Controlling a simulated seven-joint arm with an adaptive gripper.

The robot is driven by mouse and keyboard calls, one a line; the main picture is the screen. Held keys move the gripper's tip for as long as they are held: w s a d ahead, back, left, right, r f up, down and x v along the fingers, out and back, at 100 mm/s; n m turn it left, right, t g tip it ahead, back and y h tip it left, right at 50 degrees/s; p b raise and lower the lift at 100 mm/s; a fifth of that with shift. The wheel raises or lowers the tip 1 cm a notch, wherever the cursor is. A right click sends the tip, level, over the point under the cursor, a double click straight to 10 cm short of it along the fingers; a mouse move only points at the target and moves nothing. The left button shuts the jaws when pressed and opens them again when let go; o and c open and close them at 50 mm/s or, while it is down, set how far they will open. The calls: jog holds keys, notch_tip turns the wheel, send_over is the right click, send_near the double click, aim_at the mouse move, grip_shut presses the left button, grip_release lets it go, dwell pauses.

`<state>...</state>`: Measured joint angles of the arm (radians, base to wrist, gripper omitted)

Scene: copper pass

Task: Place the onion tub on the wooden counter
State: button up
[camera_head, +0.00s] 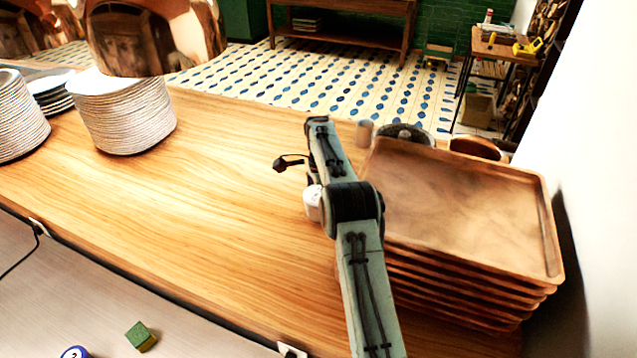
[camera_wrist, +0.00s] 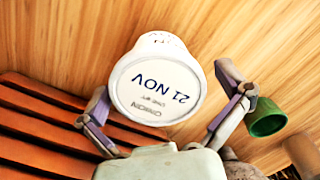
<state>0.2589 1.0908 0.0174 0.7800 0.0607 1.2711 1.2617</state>
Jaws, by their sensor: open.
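The onion tub (camera_wrist: 157,88) is a white round tub. Its lid faces the wrist camera and reads "21 NOV" with smaller onion lettering. My gripper (camera_wrist: 162,84) is open, with one finger on each side of the tub; the fingers look apart from its wall. The wooden counter (camera_wrist: 105,35) shows behind the tub, and in the head view it is the long pale wood surface (camera_head: 225,190). Whether the tub's base touches the counter is hidden.
A stack of wooden trays (camera_head: 460,210) stands right of my arm; its edges show in the wrist view (camera_wrist: 40,125). A small cup (camera_head: 364,133) and a dark bowl (camera_head: 405,135) stand behind it. A green cylinder (camera_wrist: 266,118) is near the right finger. Plates (camera_head: 125,115) stand left; mid-counter is clear.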

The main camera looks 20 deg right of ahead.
notch_tip(320, 180, up, 10)
jog(key=shift+r, duration=0.1)
jog(key=shift+s+a+r, duration=0.1)
jog(key=shift+r, duration=0.4)
jog(key=s+a+r+n, duration=0.5)
jog(key=s, duration=0.3)
jog(key=s+a+r+n, duration=0.4)
jog(key=s+r+n, duration=0.1)
jog(key=s, duration=0.3)
jog(key=s+a+f+n, duration=0.3)
jog(key=s+f+n, duration=0.1)
jog(key=s, duration=0.7)
jog(key=s+a+f+n, duration=0.3)
jog(key=s+f+n, duration=0.2)
jog(key=s, duration=0.7)
jog(key=shift+a+y, duration=0.15)
jog(key=shift+y, duration=0.25)
